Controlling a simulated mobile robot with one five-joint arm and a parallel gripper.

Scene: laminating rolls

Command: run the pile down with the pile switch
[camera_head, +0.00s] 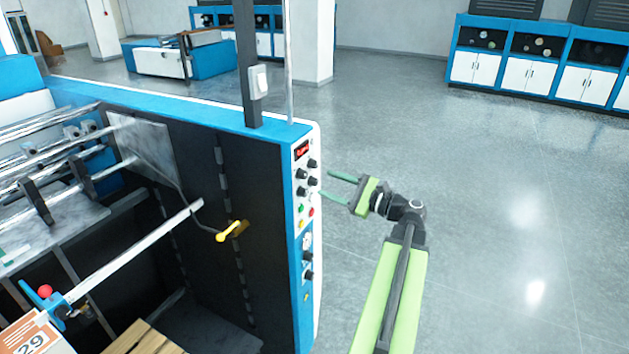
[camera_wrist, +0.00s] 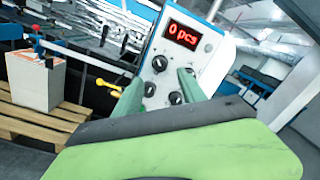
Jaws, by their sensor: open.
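The control panel (camera_head: 302,200) is on the blue and white end of the machine, with a red display (camera_head: 302,151), several black knobs, and green, yellow and red buttons. Lower down are a white dial (camera_head: 307,241) and another black knob (camera_head: 308,275). I cannot read which control is the pile switch. My gripper (camera_head: 327,184) is open and empty, just right of the panel, its green fingers pointing at it. Contact is not clear.
A white stack (camera_wrist: 38,80) stands on a wooden pallet (camera_wrist: 25,122) beside the machine's dark side; the pallet (camera_head: 145,340) also shows in the head view. A yellow handle (camera_head: 232,230) sticks out from that side. The grey floor (camera_head: 480,200) to the right is clear.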

